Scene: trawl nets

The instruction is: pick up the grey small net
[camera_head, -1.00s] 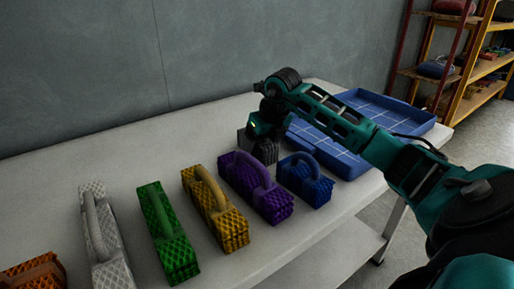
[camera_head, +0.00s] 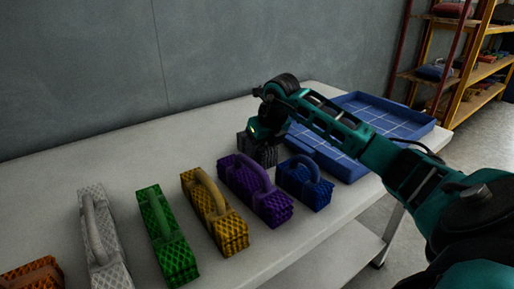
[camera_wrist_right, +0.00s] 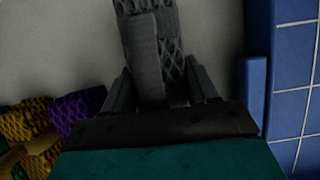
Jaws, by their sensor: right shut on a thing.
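The grey small net (camera_head: 262,150) is at the back of the row, partly hidden behind my right gripper (camera_head: 268,132) in the head view. In the right wrist view the grey small net (camera_wrist_right: 150,45) lies between the two fingers of my right gripper (camera_wrist_right: 163,85), which are closed on its handle. I cannot tell for sure whether the net touches the table (camera_head: 210,140). My left gripper is not in view.
A blue tray (camera_head: 395,110) with a white grid stands just right of the grey net. Purple (camera_head: 255,190), small blue (camera_head: 305,182), yellow (camera_head: 214,210), green (camera_head: 167,235), white (camera_head: 103,240) and orange (camera_head: 32,275) nets line the table's front. The table's back left is clear.

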